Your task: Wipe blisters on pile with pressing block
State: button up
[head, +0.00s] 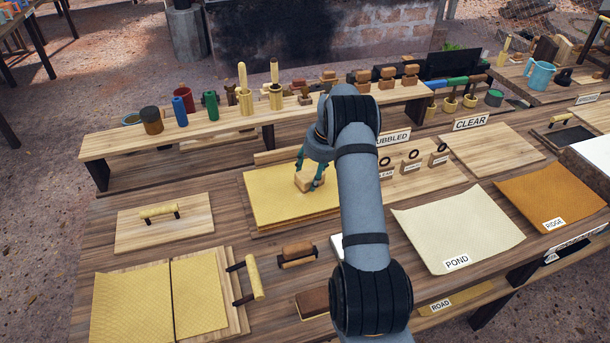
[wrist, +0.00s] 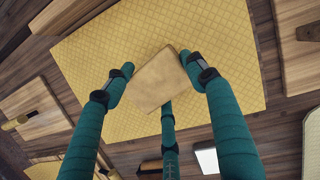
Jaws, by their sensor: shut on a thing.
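The pile (head: 263,204) is a stack of yellow quilted latex sheets on a board at the middle of the bench. My gripper (head: 310,181) is over the right part of the pile, with its teal fingers around a pale wooden pressing block (head: 312,180). In the wrist view the block (wrist: 158,79) sits between the fingertips of my gripper (wrist: 157,80), above the pile's quilted top sheet (wrist: 215,40). I cannot tell whether the block touches the sheet. No blisters can be made out, and the sheet under the block is hidden.
A shelf (head: 225,132) with jars and tools runs behind the pile. A handled board (head: 135,230) and another yellow stack (head: 130,300) lie to the left. A brown block (head: 297,251) sits in front. Cream POND (head: 445,225) and orange RIDGE (head: 550,195) sheets lie right.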

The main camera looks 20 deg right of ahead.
jog(key=shift+w+d, duration=0.1)
jog(key=shift+d, duration=2)
jog(key=shift+a+f+b, duration=0.15)
jog(key=shift+a+b, duration=0.55)
jog(key=shift+a, duration=0.35)
jog(key=shift+s+a+b, duration=0.15)
jog(key=shift+a+b, duration=0.15)
jog(key=shift+a, duration=0.5)
jog(key=shift+s+a+b, duration=0.1)
jog(key=shift+a+b, duration=0.2)
jog(key=shift+a, duration=0.45)
jog(key=shift+a+r+b, duration=0.2)
jog(key=shift+a+b, duration=0.6)
jog(key=shift+a, duration=2)
jog(key=shift+d, duration=0.1)
jog(key=shift+r+p, duration=2.05)
jog(key=shift+r, duration=1.05)
jog(key=shift+r, duration=0.1)
